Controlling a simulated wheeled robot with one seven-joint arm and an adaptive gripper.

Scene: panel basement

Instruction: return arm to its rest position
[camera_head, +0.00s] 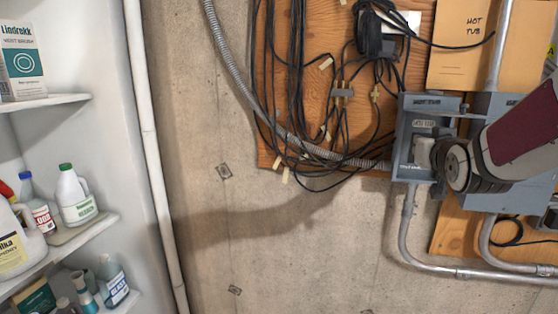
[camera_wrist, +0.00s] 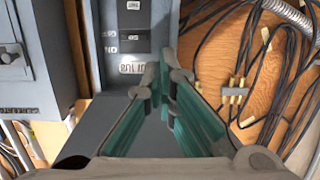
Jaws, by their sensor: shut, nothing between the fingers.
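My arm (camera_head: 515,135) reaches in from the right edge in the head view. My gripper (camera_head: 424,153) is in front of the grey hot tub electrical box (camera_head: 405,119), largely hidden by my wrist. In the wrist view, my gripper (camera_wrist: 158,85) has its teal-lined fingers together at the tips, with nothing held. The box front with dark labelled switches (camera_wrist: 127,40) shows beyond the fingertips. I cannot tell whether the fingers touch the box.
Black cables (camera_head: 285,110) hang on a wooden board (camera_head: 325,25) left of the box. Grey conduits (camera_head: 405,230) run below. White shelves (camera_head: 95,232) with bottles stand at the left. Bare concrete wall (camera_head: 300,250) lies between the shelves and boxes.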

